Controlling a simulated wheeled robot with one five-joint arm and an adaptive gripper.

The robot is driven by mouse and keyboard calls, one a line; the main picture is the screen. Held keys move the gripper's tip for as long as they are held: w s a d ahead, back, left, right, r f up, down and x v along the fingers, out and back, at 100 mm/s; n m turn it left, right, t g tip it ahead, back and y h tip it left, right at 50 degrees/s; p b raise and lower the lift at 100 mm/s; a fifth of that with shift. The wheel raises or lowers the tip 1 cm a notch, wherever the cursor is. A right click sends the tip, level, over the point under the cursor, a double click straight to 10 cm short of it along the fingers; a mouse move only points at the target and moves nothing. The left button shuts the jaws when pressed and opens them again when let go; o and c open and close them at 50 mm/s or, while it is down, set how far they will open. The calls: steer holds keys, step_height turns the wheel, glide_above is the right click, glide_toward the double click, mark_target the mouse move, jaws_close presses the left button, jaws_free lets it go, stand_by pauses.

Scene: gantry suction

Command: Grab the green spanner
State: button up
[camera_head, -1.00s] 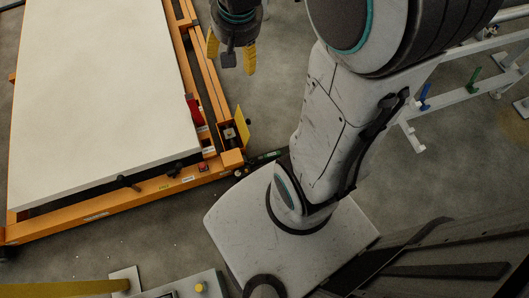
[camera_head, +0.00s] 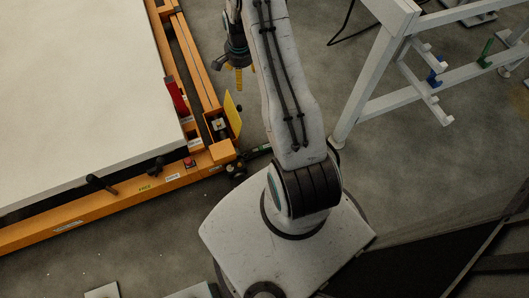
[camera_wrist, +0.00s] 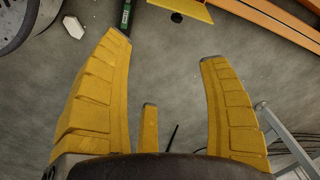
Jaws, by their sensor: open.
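A slim green piece (camera_head: 486,52) stands on the white rack at the upper right in the head view. It is too small to tell for sure that it is the spanner. A dark tool with a green part (camera_head: 260,151) lies low between the orange frame and my arm. A green, labelled handle also shows at the top of the wrist view (camera_wrist: 126,14). My gripper (camera_head: 238,78) hangs at the upper middle, partly hidden by my arm. Its yellow fingers (camera_wrist: 160,50) are spread and empty in the wrist view, with the green handle beyond the left finger's tip.
A white rack (camera_head: 375,70) stands at the right, with a blue piece (camera_head: 434,77) on it. An orange frame with a white slab (camera_head: 75,95) fills the left. A yellow plate (camera_head: 232,113) stands at its corner. Grey floor lies between.

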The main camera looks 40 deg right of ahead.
steer(key=s+d+f+m+b, duration=0.1)
steer(key=d+f+m+b, duration=0.15)
steer(key=f, duration=0.85)
steer(key=s+d+f+m+b, duration=0.1)
steer(key=f+b, duration=0.3)
steer(key=f, duration=0.7)
steer(key=m+g+b, duration=0.1)
steer(key=m+b, duration=0.2)
steer(key=b, duration=0.3)
glide_above(260, 148)
steer(key=s+d, duration=0.1)
steer(key=d, duration=0.2)
step_height(260, 148, down, 20)
steer(key=shift+a+r, duration=0.1)
steer(key=shift+s+f+b, duration=0.15)
steer(key=shift+f+b, duration=2.1)
steer(key=shift+f, duration=1.2)
steer(key=shift+o, duration=0.2)
steer(key=c, duration=1.4)
steer(key=shift+r, duration=0.1)
